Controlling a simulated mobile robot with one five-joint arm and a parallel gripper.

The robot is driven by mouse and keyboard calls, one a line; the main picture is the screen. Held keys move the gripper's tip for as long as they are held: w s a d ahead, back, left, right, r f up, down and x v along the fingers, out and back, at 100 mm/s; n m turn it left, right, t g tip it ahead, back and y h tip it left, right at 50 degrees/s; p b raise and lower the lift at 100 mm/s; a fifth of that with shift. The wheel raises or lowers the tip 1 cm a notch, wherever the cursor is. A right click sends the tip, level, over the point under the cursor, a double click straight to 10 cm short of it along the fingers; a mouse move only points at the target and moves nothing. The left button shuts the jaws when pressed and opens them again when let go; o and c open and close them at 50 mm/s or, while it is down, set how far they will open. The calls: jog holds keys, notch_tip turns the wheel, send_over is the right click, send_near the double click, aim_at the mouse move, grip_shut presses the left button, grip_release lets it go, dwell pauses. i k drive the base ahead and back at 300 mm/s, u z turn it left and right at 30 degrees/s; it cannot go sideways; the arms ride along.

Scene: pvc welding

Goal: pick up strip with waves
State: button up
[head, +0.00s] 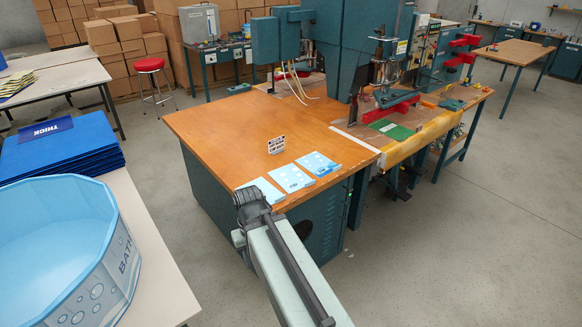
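Three light blue strips lie in a row near the front edge of the wooden worktable (220,125). The right strip (319,163) bears white round spots. The middle strip (291,178) has small pale marks, too small to make out. The left strip (268,187) is partly hidden behind my gripper, and its pattern is unclear. I cannot tell which strip has waves. My dark gripper (252,203) is in front of or over the left strip at the table's front edge. Its fingers are not clear enough to show whether it is open or shut, or whether it touches the strip.
A welding machine with a red clamp (391,108) and green plate (391,130) is to the right. A blue tub (66,255) and stacked blue sheets (60,150) are at left. The floor at right is clear.

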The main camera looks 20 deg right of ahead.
aim_at(315, 162)
jog(key=u, duration=3.55)
jog(key=k, duration=2.65)
jog(key=z, duration=1.45)
jog(key=i, duration=1)
jog(key=u, duration=0.05)
